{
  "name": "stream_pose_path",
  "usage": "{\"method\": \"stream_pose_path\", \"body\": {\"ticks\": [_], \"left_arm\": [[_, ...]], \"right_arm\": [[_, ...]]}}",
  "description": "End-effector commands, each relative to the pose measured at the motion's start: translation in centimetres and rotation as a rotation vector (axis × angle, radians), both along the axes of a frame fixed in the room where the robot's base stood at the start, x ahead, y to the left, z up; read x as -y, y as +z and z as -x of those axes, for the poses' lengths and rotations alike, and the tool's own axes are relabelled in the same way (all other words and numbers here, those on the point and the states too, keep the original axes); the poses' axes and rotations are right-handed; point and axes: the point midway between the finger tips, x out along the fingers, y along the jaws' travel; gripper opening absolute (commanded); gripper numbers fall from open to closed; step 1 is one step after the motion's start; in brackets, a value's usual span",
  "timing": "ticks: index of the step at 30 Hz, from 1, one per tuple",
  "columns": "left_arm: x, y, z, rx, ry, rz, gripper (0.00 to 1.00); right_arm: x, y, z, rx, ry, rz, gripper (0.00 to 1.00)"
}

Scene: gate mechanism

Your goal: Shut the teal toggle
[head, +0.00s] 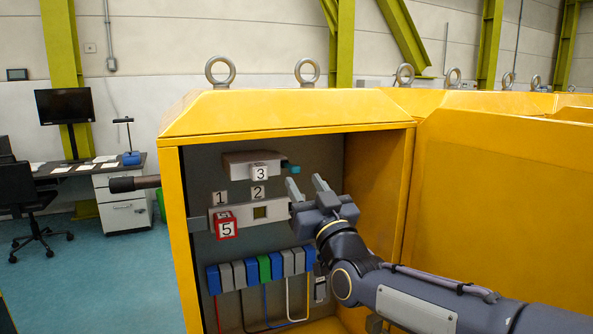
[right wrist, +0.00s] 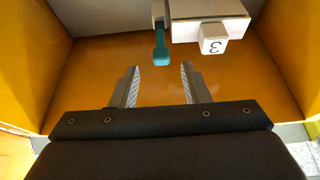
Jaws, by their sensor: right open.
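The teal toggle (head: 295,169) sticks out at the right end of a grey box marked 3 (head: 240,165), high inside the yellow cabinet. It also shows in the right wrist view (right wrist: 161,48), hanging beside the box, which appears upside down there. My right gripper (head: 306,183) is open and empty, just below and right of the toggle in the head view. In the right wrist view its fingertips (right wrist: 160,69) are spread to either side of the toggle's line, with the toggle's end just beyond them. No contact shows. My left gripper is out of view.
Several coloured modules (head: 264,268) with wires sit lower. The cabinet's right wall (head: 378,185) stands close to my right arm. A dark handle (head: 135,183) juts out left.

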Motion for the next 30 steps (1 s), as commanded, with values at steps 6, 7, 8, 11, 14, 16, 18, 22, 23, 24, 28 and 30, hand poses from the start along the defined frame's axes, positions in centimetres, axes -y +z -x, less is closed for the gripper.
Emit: {"method": "stream_pose_path", "body": {"ticks": [6, 7, 8, 11, 14, 16, 18, 22, 23, 24, 28, 30], "left_arm": [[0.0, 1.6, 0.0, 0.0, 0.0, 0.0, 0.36], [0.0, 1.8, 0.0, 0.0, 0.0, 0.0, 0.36], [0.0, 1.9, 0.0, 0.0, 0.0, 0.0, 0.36], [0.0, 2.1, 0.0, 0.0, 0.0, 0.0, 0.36], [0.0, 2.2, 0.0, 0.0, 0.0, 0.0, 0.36], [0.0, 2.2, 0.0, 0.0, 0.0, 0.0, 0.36], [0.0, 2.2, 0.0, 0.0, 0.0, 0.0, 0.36], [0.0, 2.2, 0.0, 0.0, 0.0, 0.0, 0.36], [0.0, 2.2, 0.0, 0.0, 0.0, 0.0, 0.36], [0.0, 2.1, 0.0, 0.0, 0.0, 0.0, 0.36], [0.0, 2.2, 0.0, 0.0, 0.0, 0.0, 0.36], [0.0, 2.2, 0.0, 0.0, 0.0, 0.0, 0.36]], "right_arm": [[-1.2, 1.6, -3.3, -0.001, 0.001, 0.003, 0.42], [-1.3, 1.8, -3.6, -0.001, 0.001, 0.002, 0.42], [-1.4, 1.9, -3.9, -0.002, 0.002, 0.003, 0.42], [-1.6, 2.2, -4.7, -0.002, 0.002, 0.004, 0.42], [-1.7, 2.3, -5.1, -0.002, 0.002, 0.003, 0.42], [-1.8, 2.3, -5.2, -0.002, 0.002, 0.003, 0.42], [-1.8, 2.2, -5.2, -0.002, 0.004, 0.002, 0.42], [-1.8, 2.2, -5.2, -0.001, 0.004, 0.002, 0.39], [-1.8, 2.2, -5.1, -0.001, 0.004, 0.002, 0.35], [-1.8, 2.2, -5.1, -0.001, 0.004, 0.002, 0.3], [-1.8, 2.2, -5.1, -0.001, 0.004, 0.002, 0.13], [-1.8, 2.2, -5.1, -0.001, 0.004, 0.002, 0.04]]}}
